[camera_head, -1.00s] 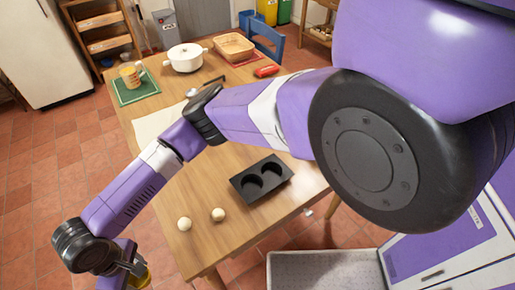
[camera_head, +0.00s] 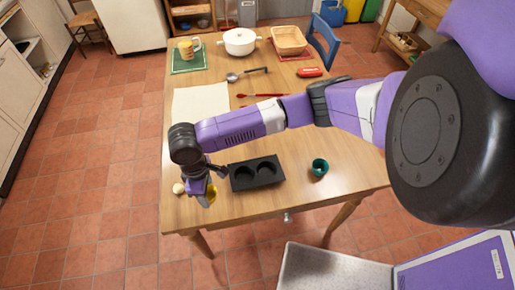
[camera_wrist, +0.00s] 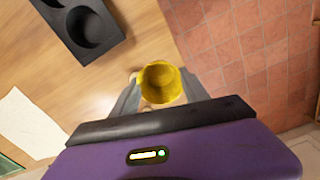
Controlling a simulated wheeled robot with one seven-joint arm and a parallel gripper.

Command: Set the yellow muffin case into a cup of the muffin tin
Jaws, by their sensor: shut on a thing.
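The yellow muffin case (camera_wrist: 160,84) is between the fingers of my gripper (camera_wrist: 158,92), which is shut on it. In the head view the case (camera_head: 211,193) shows just below my gripper (camera_head: 205,196), at the front left part of the table. The black muffin tin (camera_head: 257,173) has two empty round cups and lies to the right of my gripper. In the wrist view part of the tin (camera_wrist: 84,27) shows at the upper left, apart from the case.
A cream ball (camera_head: 178,188) lies left of my gripper; a second one is not visible. A green cup (camera_head: 319,167) stands right of the tin. A white sheet (camera_head: 200,103), red utensil (camera_head: 262,95), ladle (camera_head: 246,73) and white pot (camera_head: 239,41) are farther back.

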